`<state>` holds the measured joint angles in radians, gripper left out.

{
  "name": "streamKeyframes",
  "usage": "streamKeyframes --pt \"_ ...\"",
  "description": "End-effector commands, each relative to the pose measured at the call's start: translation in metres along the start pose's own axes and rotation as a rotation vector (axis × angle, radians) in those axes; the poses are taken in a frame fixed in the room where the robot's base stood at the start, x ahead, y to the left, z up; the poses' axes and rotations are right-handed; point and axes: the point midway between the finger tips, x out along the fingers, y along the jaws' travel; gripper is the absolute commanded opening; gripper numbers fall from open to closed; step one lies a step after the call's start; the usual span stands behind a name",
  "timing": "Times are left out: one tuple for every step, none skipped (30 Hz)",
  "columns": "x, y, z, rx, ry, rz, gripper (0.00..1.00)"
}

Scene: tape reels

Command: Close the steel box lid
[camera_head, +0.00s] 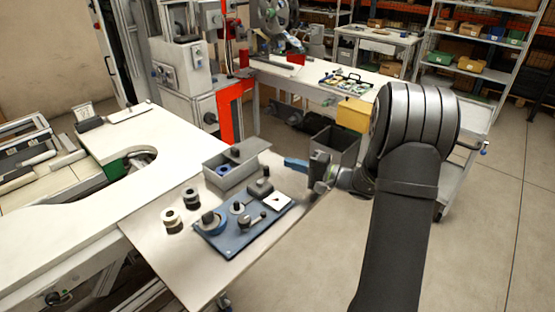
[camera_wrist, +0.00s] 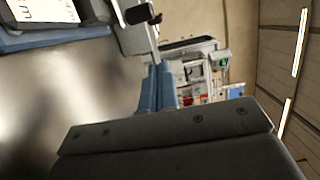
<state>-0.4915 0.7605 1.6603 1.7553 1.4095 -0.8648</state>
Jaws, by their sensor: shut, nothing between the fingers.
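The steel box (camera_head: 236,180) stands on the pale table near its back edge. Its flat grey lid (camera_head: 250,148), with a dark knob, lies over the back right part; the front left part is open and a blue reel (camera_head: 222,171) shows inside. My gripper (camera_head: 287,162) is to the right of the box, its blue fingers pointing left towards it, apart from the lid as far as I can tell. In the wrist view the fingers (camera_wrist: 156,88) are together and empty.
A blue-grey board (camera_head: 240,238) with reels and a white card lies in front of the box. Two small reels (camera_head: 172,218) stand left of it. A dark open bin (camera_head: 345,142) and a yellow bin (camera_head: 354,114) are behind my gripper. The table's front left is clear.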

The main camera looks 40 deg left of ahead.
Motion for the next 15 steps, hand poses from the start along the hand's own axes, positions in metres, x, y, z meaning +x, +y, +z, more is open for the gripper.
streamKeyframes --pt "-0.005 0.0 0.0 0.0 0.001 0.0 0.0" --pt "-0.007 0.0 0.0 0.0 0.001 -0.001 0.0" --pt "-0.009 -0.001 0.0 -0.002 -0.002 -0.001 0.0" --pt "-0.009 -0.001 -0.001 -0.006 -0.007 0.0 0.0" --pt "-0.008 -0.002 -0.001 -0.013 -0.015 0.001 0.0" --pt "-0.006 -0.004 -0.003 -0.029 -0.033 0.005 0.0" --pt "-0.003 -0.005 -0.004 -0.046 -0.053 0.008 0.0" --pt "0.002 -0.008 -0.006 -0.068 -0.078 0.013 0.0" --pt "0.009 -0.011 -0.009 -0.103 -0.119 0.021 0.0" --pt "0.014 -0.014 -0.011 -0.133 -0.154 0.03 0.0" --pt "0.02 -0.017 -0.013 -0.167 -0.192 0.04 0.0" --pt "0.029 -0.022 -0.016 -0.217 -0.248 0.055 0.0" --pt "0.035 -0.025 -0.019 -0.255 -0.29 0.07 0.0" --pt "0.041 -0.027 -0.021 -0.292 -0.332 0.085 0.0" --pt "0.049 -0.032 -0.024 -0.343 -0.387 0.106 0.0"
